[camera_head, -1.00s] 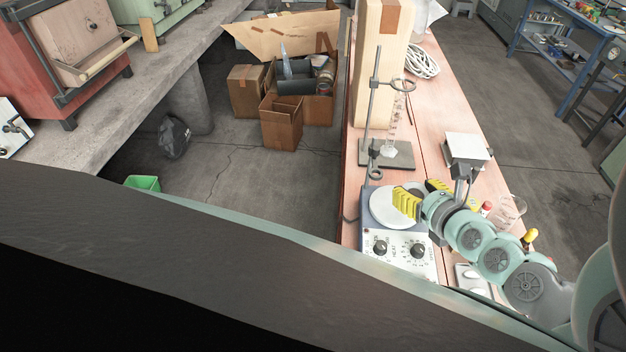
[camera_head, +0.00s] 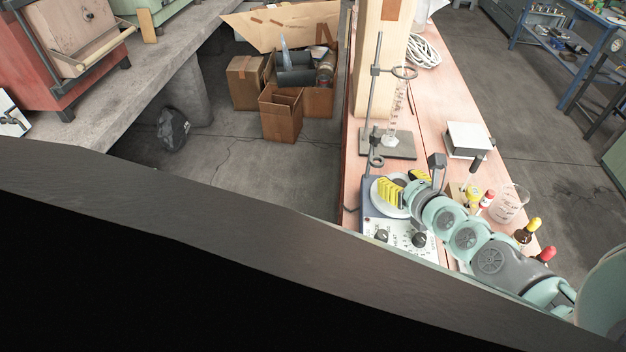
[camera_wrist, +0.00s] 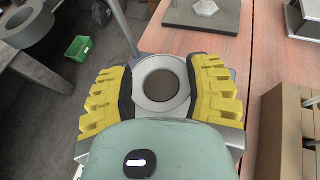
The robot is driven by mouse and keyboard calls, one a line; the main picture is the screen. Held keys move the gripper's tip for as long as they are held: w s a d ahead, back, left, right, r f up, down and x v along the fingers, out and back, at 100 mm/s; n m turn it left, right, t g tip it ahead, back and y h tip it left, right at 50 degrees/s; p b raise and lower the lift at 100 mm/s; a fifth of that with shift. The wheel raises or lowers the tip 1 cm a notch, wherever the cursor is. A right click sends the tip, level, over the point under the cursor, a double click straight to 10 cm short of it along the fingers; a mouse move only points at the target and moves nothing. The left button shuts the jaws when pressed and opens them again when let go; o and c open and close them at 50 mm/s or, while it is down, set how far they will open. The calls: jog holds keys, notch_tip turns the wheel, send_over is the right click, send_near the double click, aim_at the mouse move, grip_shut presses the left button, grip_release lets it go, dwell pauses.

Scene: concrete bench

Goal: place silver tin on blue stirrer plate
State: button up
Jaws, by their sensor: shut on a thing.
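My gripper (camera_head: 402,184) is shut on the silver tin (camera_wrist: 140,97), a round tin with a pale metal rim and a dark brownish middle. In the wrist view the tin sits between the yellow ribbed fingers of my gripper (camera_wrist: 163,86). The blue stirrer plate (camera_head: 400,238) has a round whitish top and a pale front panel with black knobs. In the head view the gripper is over its round top and covers much of it. The tin is not clearly visible there. Whether the tin touches the plate cannot be told.
A retort stand (camera_head: 390,145) with glassware is behind the plate. A white-topped box (camera_head: 468,138), a glass beaker (camera_head: 511,203) and bottles with red and yellow caps (camera_head: 527,231) are to the right. Coiled white cable (camera_head: 424,58) lies farther back on the bench.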

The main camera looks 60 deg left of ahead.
jog(key=shift+w+f, duration=0.1)
jog(key=shift+f, duration=0.05)
jog(key=o, duration=1.1)
jog(key=shift+r, duration=0.2)
jog(key=shift+d+r, duration=0.1)
jog(key=shift+d, duration=0.05)
jog(key=v, duration=0.4)
jog(key=shift+d, duration=0.2)
jog(key=shift+b+v, duration=1.35)
jog(key=shift+v, duration=2.05)
jog(key=shift+s+d+r, duration=0.2)
